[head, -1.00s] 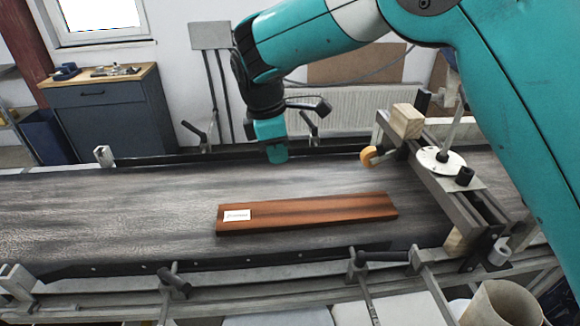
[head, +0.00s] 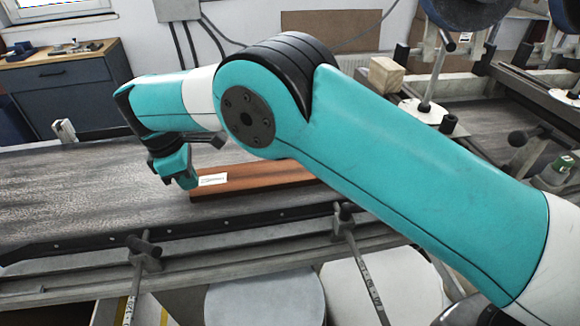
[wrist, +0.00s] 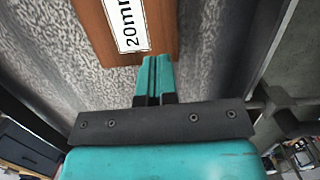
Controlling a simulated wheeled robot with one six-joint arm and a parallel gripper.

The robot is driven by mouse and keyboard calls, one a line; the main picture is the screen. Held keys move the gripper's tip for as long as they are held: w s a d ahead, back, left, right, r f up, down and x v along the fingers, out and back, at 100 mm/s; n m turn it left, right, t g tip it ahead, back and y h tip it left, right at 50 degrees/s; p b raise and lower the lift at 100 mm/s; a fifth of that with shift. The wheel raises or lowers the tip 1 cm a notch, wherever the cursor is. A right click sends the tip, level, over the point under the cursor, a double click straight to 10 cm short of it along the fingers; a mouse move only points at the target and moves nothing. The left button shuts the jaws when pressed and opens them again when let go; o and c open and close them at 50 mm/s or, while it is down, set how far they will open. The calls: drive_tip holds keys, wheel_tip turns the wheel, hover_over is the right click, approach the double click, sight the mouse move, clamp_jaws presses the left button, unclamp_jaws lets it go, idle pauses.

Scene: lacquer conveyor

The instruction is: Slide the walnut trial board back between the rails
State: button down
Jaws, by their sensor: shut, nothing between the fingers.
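The walnut trial board (head: 265,178) lies flat on the grey conveyor belt, a long reddish-brown board with a white label at its left end. My arm hides its right part in the head view. The near rail (head: 185,231) runs along the belt's front edge, with a strip of belt between it and the board. My gripper (head: 188,184) is shut and empty, pointing down at the board's left end. In the wrist view the closed fingertips (wrist: 155,61) meet the labelled end of the board (wrist: 166,25). I cannot tell whether they touch it.
Clamp handles (head: 146,250) stick out along the near rail. A wooden block (head: 386,74) sits on the crossbar fixture to the right, beyond my arm. Round pale lids (head: 265,295) stand below the front edge. The belt to the left is clear.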

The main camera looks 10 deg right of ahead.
sight(291, 173)
drive_tip(key=d+p, duration=0.2)
drive_tip(key=d, duration=0.5)
drive_tip(key=w+d+p, duration=0.1)
drive_tip(key=d+p, duration=0.1)
drive_tip(key=d, duration=0.6)
drive_tip(key=d+p, duration=0.1)
drive_tip(key=d, duration=0.6)
drive_tip(key=shift+w+d+r+p, duration=0.15)
drive_tip(key=shift+w+d+p, duration=0.1)
drive_tip(key=shift+p, duration=0.15)
drive_tip(key=shift+f+p, duration=0.25)
drive_tip(key=shift+p, duration=0.15)
drive_tip(key=shift+f, duration=0.5)
drive_tip(key=shift+s+f+b, duration=0.1)
drive_tip(key=shift+f+b, duration=0.15)
drive_tip(key=shift+b, duration=0.05)
